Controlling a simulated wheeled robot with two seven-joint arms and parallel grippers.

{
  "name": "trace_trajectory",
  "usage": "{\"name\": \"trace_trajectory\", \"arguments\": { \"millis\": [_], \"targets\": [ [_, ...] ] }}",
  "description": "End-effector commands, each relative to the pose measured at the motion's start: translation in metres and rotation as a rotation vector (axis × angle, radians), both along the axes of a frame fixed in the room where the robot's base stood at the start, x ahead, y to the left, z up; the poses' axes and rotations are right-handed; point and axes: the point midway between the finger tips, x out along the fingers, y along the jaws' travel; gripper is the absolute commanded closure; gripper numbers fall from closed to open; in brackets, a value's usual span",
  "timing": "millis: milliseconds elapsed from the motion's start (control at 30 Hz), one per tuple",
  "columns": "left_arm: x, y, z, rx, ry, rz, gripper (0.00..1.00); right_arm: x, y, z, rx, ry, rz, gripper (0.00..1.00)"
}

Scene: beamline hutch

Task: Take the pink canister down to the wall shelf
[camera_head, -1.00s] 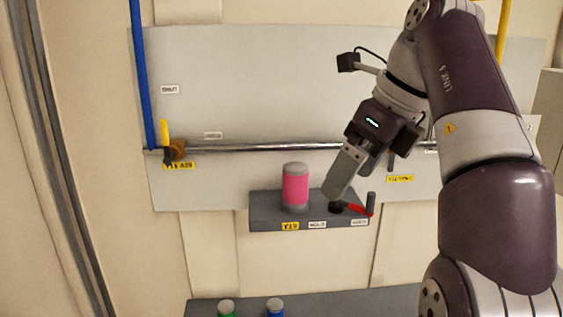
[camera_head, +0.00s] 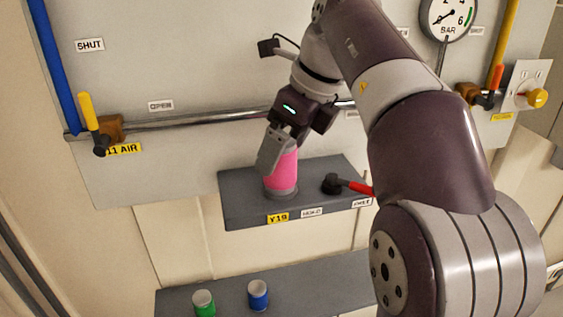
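The pink canister (camera_head: 282,172) stands upright on the upper grey ledge (camera_head: 236,207), behind the yellow Y19 label. Its top is hidden by my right gripper (camera_head: 270,163), which comes in from the right and reaches down over it. One grey finger shows in front of the canister's upper left part; the other finger is hidden, so I cannot tell whether it grips. A lower grey wall shelf (camera_head: 315,287) is partly in view at the bottom. My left gripper is out of view.
A green canister (camera_head: 204,305) and a blue canister (camera_head: 258,294) stand on the lower shelf's left part. A black knob with a red handle (camera_head: 352,186) sits on the upper ledge, right of the pink canister. A metal pipe (camera_head: 190,122) runs behind.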

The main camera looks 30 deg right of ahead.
Motion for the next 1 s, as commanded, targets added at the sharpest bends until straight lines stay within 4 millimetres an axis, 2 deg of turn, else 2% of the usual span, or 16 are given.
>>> {"name": "trace_trajectory", "arguments": {
  "millis": [67,200,433,633,900,1000],
  "targets": [
    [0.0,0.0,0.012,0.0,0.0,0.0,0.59,0.002,0.002,-0.01,0.002,0.004,0.002,0.13],
    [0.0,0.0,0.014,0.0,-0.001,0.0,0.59,0.009,0.005,-0.03,0.001,0.002,0.002,0.13],
    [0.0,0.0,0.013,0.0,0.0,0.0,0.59,0.011,0.005,-0.034,0.0,0.0,0.0,0.13],
    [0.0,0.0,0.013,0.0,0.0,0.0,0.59,0.01,0.005,-0.034,0.001,0.0,0.0,0.78],
    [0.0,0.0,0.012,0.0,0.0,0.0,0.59,0.011,0.005,-0.034,0.001,0.002,0.001,0.78],
    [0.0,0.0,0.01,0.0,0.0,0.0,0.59,0.011,0.005,-0.027,0.0,-0.001,0.001,0.78]
  ]
}}
